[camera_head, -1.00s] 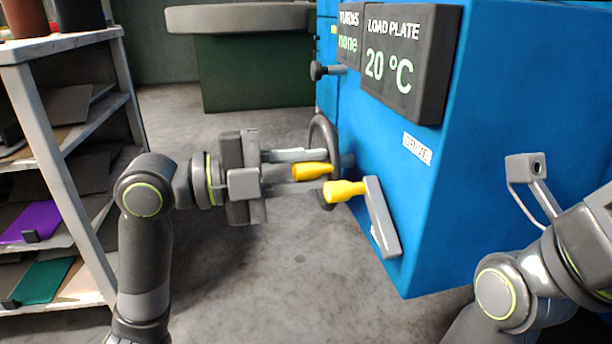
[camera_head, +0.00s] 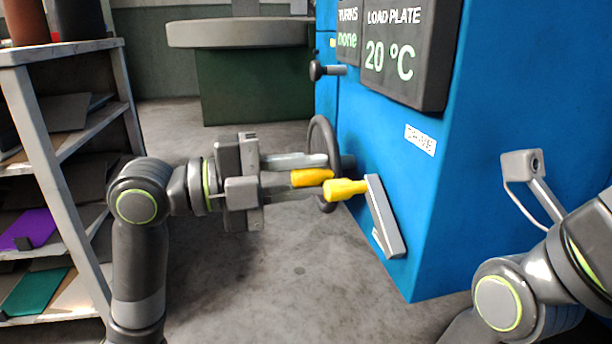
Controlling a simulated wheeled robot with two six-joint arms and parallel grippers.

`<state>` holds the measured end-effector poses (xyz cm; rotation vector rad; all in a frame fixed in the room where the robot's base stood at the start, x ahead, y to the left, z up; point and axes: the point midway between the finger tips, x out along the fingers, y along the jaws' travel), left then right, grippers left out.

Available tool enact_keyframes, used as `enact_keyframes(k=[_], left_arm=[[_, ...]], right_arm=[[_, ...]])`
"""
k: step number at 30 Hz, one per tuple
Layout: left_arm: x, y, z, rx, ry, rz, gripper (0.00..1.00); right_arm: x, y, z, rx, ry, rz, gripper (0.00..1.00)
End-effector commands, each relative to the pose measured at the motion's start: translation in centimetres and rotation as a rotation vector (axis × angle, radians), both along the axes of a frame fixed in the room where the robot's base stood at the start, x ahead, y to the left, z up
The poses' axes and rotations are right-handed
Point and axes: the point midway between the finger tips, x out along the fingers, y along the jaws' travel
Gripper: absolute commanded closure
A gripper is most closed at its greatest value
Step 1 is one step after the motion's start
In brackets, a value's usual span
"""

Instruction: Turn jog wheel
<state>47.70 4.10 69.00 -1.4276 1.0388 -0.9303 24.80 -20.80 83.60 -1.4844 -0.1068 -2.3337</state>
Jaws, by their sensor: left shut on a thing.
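The jog wheel (camera_head: 318,130) is a dark ring, seen nearly edge-on, at the side of the blue machine. A yellow handle (camera_head: 311,178) stands out from it toward my left gripper. The lower part of the wheel is partly hidden behind the fingers and handle. My right arm shows at the lower right, but its gripper fingers are out of view.
A grey lever (camera_head: 385,222) with a yellow knob (camera_head: 343,189) sits close right of the fingertips. The blue machine (camera_head: 465,160) carries a dark display (camera_head: 405,85) reading "TURNS none" and "LOAD PLATE 20 °C". A shelf (camera_head: 55,185) stands left of my left arm.

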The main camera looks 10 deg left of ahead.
Motion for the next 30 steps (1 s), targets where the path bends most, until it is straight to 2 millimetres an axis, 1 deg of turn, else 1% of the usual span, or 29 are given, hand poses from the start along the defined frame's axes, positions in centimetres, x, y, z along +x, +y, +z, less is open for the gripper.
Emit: enact_keyframes(k=[1, 8, 9, 13, 26, 30], left_arm=[[-0.31, -0.04, 0.00, 0.002, -0.002, -0.007, 1.00], [-0.31, -0.04, 0.01, 0.002, -0.002, -0.008, 1.00], [-0.30, -0.04, 0.01, 0.002, -0.002, -0.008, 0.71], [-0.20, -0.02, 0.01, 0.001, -0.001, -0.005, 0.55], [-0.06, 0.00, 0.02, 0.000, 0.000, -0.002, 0.55], [-0.14, 0.44, 0.06, 0.000, 0.000, 0.000, 0.55]], right_arm=[[0.00, 0.00, 0.00, 0.000, 0.000, 0.000, 0.64], [-0.02, 0.00, 0.01, 0.000, -0.001, 0.001, 0.64], [-0.02, 0.00, 0.01, 0.000, -0.001, 0.001, 0.64], [-0.07, 0.00, 0.04, 0.000, -0.003, 0.001, 0.64], [-0.10, 0.00, 0.06, 0.001, -0.005, 0.001, 0.64], [-0.12, 0.00, 0.30, 0.001, -0.006, 0.001, 0.64]])
